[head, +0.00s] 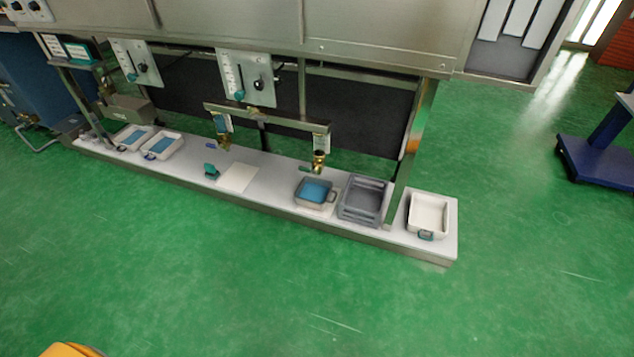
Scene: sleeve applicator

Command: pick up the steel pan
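A grey, metal-looking pan (300,200) stands on the low bench shelf, right of the middle, on a pale square plate. It has blue contents and a handle at its right side; I take it to be the steel pan. It stands under a brass tap (319,160) and just left of a grey crate. Neither of my grippers is in view, so their state cannot be seen.
The grey crate (347,212) and a white tray (412,225) stand to the right. Two blue-filled trays stand at the far left. A bench leg (408,170) rises between crate and white tray. Green floor (200,270) in front is open.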

